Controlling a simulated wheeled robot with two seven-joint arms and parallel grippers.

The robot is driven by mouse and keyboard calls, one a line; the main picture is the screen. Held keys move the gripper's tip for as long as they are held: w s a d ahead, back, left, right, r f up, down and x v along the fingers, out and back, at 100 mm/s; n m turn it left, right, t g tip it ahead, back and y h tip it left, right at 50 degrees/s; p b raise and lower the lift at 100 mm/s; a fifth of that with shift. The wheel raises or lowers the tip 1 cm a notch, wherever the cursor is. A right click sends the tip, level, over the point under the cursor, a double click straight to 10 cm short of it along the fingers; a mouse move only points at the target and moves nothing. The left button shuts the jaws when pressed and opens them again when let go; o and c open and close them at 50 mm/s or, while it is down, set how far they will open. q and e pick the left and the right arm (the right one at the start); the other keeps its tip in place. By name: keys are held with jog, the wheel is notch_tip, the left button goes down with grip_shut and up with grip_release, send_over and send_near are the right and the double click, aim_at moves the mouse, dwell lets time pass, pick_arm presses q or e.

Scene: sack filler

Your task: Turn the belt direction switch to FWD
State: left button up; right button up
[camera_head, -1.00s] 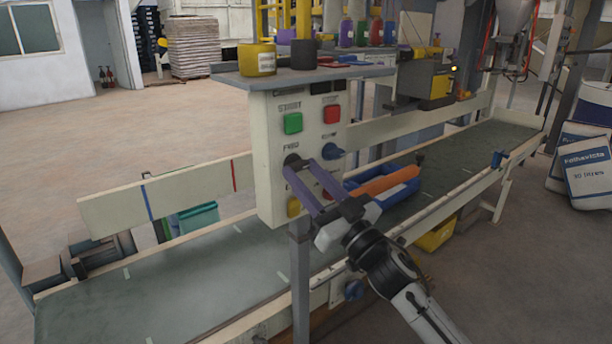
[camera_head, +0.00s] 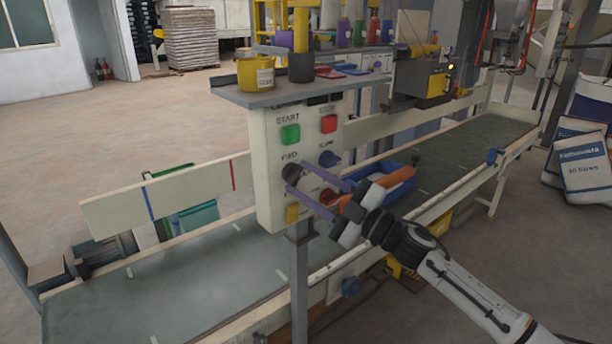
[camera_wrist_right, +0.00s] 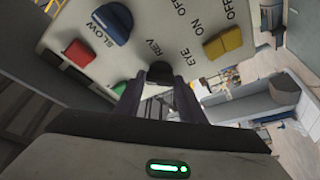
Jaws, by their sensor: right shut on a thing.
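The cream control panel (camera_head: 265,150) stands on a post in front of the belt. The belt direction switch, a black knob (camera_head: 292,172), is at its left below the FWD label. My right gripper (camera_head: 295,178) has its two purple fingers at the knob, one above and one below, and is shut on it. In the right wrist view the black knob (camera_wrist_right: 160,72) sits between the fingertips, with the REV label beside it. The fingers hide part of the knob, so its exact pointing is unclear. My left gripper is not in view.
Nearby on the panel are the green START button (camera_head: 290,134), a red button (camera_head: 328,124), a blue knob (camera_head: 329,158) and a yellow knob (camera_head: 292,212). A shelf (camera_head: 290,92) with containers juts out above. A blue tray (camera_head: 395,170) sits on the belt (camera_head: 170,290) behind my gripper.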

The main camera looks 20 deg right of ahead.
jog(key=shift+d+r+n+g+p, duration=0.1)
jog(key=shift+r+n+g+p, duration=0.15)
jog(key=shift+n+g+p, duration=0.6)
jog(key=n+p, duration=0.1)
jog(key=n, duration=0.1)
jog(key=shift+r+n, duration=0.1)
jog(key=shift+n, duration=0.25)
jog(key=n+g+p, duration=0.1)
jog(key=n+p, duration=0.2)
jog(key=shift+g, duration=0.25)
jog(key=shift+n+h+p, duration=0.3)
jog(key=shift+n+p, duration=0.05)
jog(key=shift+n, duration=0.35)
jog(key=o, duration=1)
jog(key=shift+o, duration=0.2)
jog(key=shift+d, duration=0.1)
